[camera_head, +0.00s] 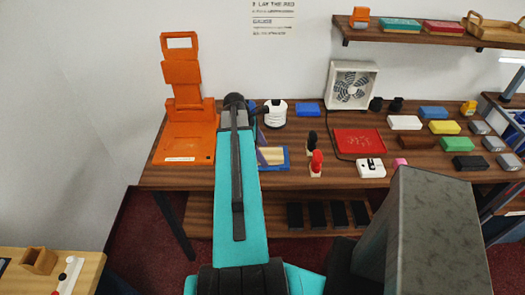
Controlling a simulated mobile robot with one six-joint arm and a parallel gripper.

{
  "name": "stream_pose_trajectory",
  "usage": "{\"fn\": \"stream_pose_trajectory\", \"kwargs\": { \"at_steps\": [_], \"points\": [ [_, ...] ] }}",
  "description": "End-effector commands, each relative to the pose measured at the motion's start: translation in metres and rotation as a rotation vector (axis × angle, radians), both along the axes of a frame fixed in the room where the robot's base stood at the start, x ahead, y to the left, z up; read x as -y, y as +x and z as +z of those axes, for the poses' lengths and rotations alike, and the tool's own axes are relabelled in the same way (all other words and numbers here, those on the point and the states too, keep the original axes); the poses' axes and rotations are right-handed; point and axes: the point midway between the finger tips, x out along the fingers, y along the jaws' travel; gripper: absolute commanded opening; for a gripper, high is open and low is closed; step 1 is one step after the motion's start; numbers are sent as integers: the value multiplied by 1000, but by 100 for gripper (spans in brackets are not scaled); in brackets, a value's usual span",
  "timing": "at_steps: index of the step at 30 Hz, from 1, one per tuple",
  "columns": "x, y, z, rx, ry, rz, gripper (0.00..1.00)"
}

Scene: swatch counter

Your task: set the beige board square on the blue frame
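The blue frame (274,168) lies on the wooden counter just right of my teal arm, left of the middle of the head view. A beige board (271,156) shows within the outline of the blue frame. My arm covers their left part, so I cannot tell whether the board sits square or lies flat. My arm reaches forward over the counter to a dark joint. My gripper is hidden behind the arm, and its fingers do not show.
An orange stand (186,125) is left of the arm. A red tray (358,142), a white switch box (370,168), two stamps, one red-topped (317,160), and a fan (351,86) are to the right. Several coloured blocks fill the counter's right side. A shelf (430,37) hangs above.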

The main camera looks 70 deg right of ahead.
Motion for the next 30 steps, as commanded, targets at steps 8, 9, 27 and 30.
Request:
{"fn": "stream_pose_trajectory", "kwargs": {
  "at_steps": [8, 9, 27, 30],
  "points": [
    [0, 0, 0, 0, 0, 0, 79],
    [0, 0, 1, 0, 0, 0, 79],
    [-6, 17, 41, 2, -2, 1, 79],
    [-7, 20, 51, 2, -1, 1, 79]
  ]
}}
